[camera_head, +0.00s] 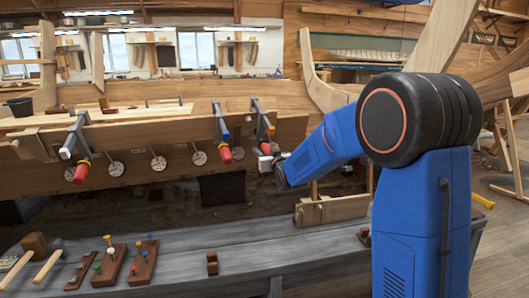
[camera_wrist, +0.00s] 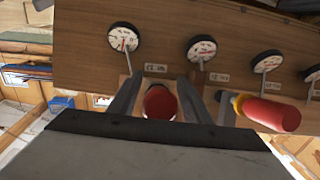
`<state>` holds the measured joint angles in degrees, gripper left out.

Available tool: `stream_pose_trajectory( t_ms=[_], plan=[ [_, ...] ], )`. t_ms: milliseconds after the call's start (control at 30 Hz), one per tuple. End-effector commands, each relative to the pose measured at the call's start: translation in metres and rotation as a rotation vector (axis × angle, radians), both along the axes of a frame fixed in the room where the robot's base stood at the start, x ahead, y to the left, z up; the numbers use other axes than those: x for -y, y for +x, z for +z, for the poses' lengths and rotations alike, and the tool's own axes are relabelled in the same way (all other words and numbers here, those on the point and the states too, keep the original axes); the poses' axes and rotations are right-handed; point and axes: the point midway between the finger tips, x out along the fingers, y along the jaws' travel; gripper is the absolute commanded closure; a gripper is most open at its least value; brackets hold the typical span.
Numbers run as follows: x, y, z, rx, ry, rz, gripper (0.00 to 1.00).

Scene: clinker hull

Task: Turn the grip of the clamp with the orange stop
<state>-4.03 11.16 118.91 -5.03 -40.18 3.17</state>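The clamp with the orange stop (camera_head: 271,130) hangs on the plank near the middle of the head view, its red grip (camera_head: 265,148) pointing down. My gripper (camera_head: 277,164) is close by that grip, at the end of my blue arm. In the wrist view a red grip (camera_wrist: 160,102) is seen end-on between the two fingers of my gripper (camera_wrist: 160,88). The fingers look open, with narrow gaps beside the grip; contact is not clear.
A clamp with a blue stop and red grip (camera_head: 225,154) hangs just left; another clamp (camera_head: 82,172) is farther left. In the wrist view a neighbouring red grip (camera_wrist: 272,113) is right of my fingers. Round dials (camera_head: 199,158) line the plank. A bench (camera_head: 190,262) with tools stands in front.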

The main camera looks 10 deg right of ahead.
Motion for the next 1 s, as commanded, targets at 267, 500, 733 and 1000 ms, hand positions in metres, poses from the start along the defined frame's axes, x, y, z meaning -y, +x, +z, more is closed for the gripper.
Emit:
stream_pose_trajectory(
  t_ms=[267, 500, 733, 1000],
  plan=[
    [0.0001, -0.0002, -0.0001, 0.000, 0.001, 0.000, 0.93],
    [0.0001, -0.0003, -0.0002, -0.005, 0.038, 0.014, 0.93],
    [-0.0017, -0.0005, -0.0001, -0.022, 0.159, 0.062, 0.93],
    [-0.0054, -0.0015, 0.0005, -0.052, 0.385, 0.151, 0.93]
  ],
)
